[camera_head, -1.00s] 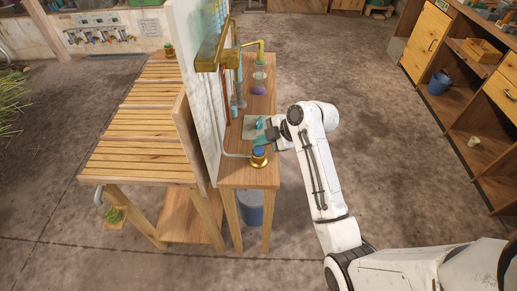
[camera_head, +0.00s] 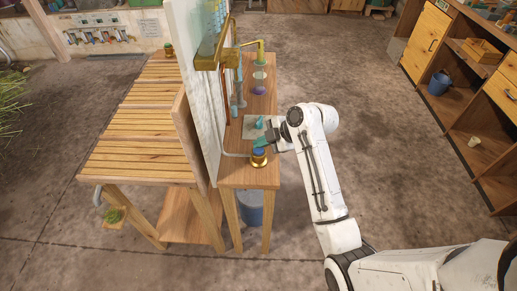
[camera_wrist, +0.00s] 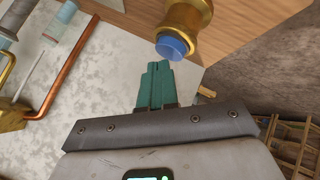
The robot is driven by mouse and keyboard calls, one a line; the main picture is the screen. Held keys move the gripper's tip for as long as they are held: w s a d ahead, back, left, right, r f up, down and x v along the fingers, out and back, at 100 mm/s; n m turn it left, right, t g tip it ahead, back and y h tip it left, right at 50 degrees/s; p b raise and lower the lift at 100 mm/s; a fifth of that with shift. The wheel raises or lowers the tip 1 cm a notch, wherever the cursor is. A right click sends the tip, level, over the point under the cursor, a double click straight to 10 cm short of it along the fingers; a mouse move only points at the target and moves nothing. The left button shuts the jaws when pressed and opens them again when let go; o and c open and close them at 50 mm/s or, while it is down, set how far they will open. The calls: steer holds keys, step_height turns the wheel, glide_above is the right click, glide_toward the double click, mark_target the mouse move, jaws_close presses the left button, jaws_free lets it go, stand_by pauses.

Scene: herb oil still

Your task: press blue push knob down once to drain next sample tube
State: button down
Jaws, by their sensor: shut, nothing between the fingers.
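The blue push knob (camera_head: 258,151) sits on top of a round brass base (camera_head: 259,162) at the near end of the narrow wooden bench. In the wrist view, the blue knob (camera_wrist: 173,47) projects from its brass collar (camera_wrist: 187,22). My gripper (camera_head: 258,142) has teal fingers and is shut and empty. In the wrist view the fingertips (camera_wrist: 157,66) are very close to the knob's edge. I cannot tell whether they touch.
A grey-blue bucket (camera_head: 250,207) is below. Open floor lies to the right.

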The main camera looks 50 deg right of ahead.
mark_target(261, 150)
steer(key=shift+f+b, duration=0.35)
steer(key=shift+f, duration=0.1)
stand_by(0.6)
steer(key=shift+r+p, duration=0.75)
steer(key=shift+r, duration=0.15)
step_height(261, 150, up, 5)
steer(key=p, duration=0.4)
stand_by(1.0)
